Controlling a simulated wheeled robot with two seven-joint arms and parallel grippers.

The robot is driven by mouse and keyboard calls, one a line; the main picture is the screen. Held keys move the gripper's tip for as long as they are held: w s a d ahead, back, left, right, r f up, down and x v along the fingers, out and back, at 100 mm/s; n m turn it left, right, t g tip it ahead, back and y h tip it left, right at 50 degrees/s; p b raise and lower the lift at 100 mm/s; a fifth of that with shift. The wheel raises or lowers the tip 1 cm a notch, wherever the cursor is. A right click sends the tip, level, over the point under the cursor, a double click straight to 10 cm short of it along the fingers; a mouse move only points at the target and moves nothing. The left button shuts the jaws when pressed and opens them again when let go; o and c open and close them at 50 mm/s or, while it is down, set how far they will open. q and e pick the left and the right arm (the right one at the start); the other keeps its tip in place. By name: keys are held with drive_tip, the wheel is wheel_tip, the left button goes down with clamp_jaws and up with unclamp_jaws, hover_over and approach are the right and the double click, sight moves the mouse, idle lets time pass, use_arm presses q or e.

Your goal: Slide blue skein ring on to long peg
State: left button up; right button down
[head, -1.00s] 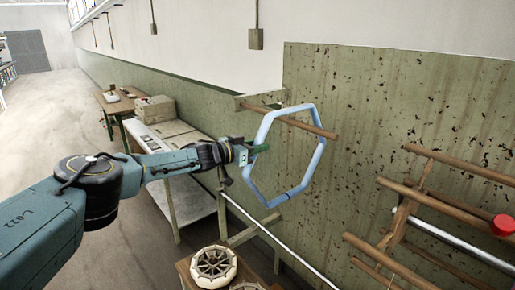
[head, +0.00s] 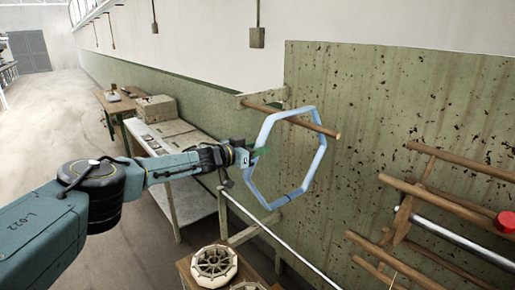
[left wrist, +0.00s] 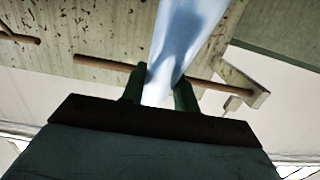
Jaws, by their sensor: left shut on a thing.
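The blue skein ring (head: 321,158), a pale blue many-sided hoop, hangs upright in the air by the wall panel. My left gripper (head: 252,157) is shut on its left side. The long peg (head: 312,126) is a wooden rod on a bracket at the wall. The ring's upper left side crosses in front of the peg, and the peg crosses in front of its right side, so the ring appears to be around it. In the left wrist view the ring (left wrist: 180,45) rises from the fingers (left wrist: 158,95) and covers the peg's middle (left wrist: 105,67). My right gripper is out of view.
A wooden rack with several rods (head: 450,205) and a red end piece (head: 507,223) stands at the right. A grey side table (head: 188,200) is below my left arm. A spoked wheel (head: 214,263) lies on a crate at the bottom. The floor at left is clear.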

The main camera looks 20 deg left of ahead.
use_arm(q)
drive_tip(key=o, duration=1.4)
drive_tip(key=p+v, duration=0.3)
drive_tip(key=p, duration=0.1)
drive_tip(key=shift+r, duration=0.2)
drive_tip(key=shift+p+v, duration=0.7)
drive_tip(key=shift+v, duration=0.2)
drive_tip(key=v, duration=0.6)
drive_tip(key=shift+s+f, duration=0.15)
drive_tip(key=shift+f, duration=0.05)
